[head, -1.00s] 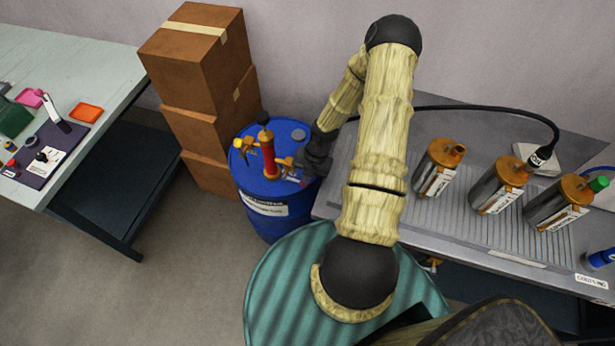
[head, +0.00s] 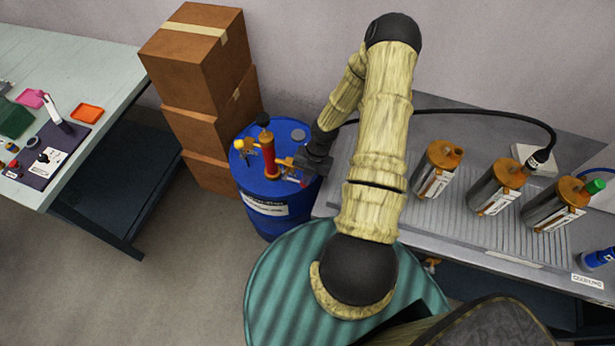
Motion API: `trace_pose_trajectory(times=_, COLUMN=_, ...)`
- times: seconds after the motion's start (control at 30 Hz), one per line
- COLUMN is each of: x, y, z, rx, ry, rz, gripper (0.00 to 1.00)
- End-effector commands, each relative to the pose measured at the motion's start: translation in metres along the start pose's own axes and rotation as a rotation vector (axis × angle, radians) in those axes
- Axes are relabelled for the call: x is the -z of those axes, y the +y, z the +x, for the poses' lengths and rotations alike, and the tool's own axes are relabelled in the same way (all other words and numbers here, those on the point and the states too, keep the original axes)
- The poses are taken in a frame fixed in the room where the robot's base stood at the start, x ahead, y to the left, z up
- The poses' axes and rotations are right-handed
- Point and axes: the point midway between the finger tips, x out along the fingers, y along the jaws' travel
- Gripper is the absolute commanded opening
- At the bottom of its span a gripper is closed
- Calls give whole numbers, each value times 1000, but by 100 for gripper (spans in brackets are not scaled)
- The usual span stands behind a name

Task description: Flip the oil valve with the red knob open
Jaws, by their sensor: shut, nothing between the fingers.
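A blue drum (head: 262,210) stands between the cardboard boxes and the grey bench. On its top is an upright red pump (head: 268,158) with a black cap and brass valve fittings on both sides. The left fitting has a yellow knob (head: 239,144). At the right fitting a small red part (head: 304,182), seemingly the red knob, shows just below my gripper. My gripper (head: 289,164) is shut and empty, at the right fitting. Its dark body partly hides that fitting, and I cannot tell whether it touches it or how the valve is turned.
Stacked cardboard boxes (head: 200,55) stand behind the drum. The grey bench (head: 350,190) on the right holds metal canisters (head: 437,168) and a black hose (head: 470,111). A table (head: 75,60) with small items is at left. The floor between is clear.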

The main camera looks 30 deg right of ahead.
Motion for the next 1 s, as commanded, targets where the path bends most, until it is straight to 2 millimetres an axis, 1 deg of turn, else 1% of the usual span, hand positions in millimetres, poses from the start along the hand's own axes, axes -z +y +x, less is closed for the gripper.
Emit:
trace_pose_trajectory(times=0.3, x=24, y=3, z=-30, rx=4, ry=2, rz=-4, gripper=0)
trace_pose_trajectory(times=0.37, x=22, y=2, z=-35, rx=0, ry=-1, rz=2, gripper=0)
trace_pose_trajectory(times=0.57, x=22, y=0, z=-62, rx=0, ry=-1, rz=2, gripper=0)
trace_pose_trajectory(times=0.83, x=22, y=-2, z=-109, rx=1, ry=-2, rz=-1, gripper=0)
trace_pose_trajectory(times=0.9, x=22, y=-2, z=-117, rx=1, ry=-1, rz=-2, gripper=0)
trace_pose_trajectory(times=1.0, x=23, y=-3, z=-124, rx=2, ry=1, rz=-3, gripper=0)
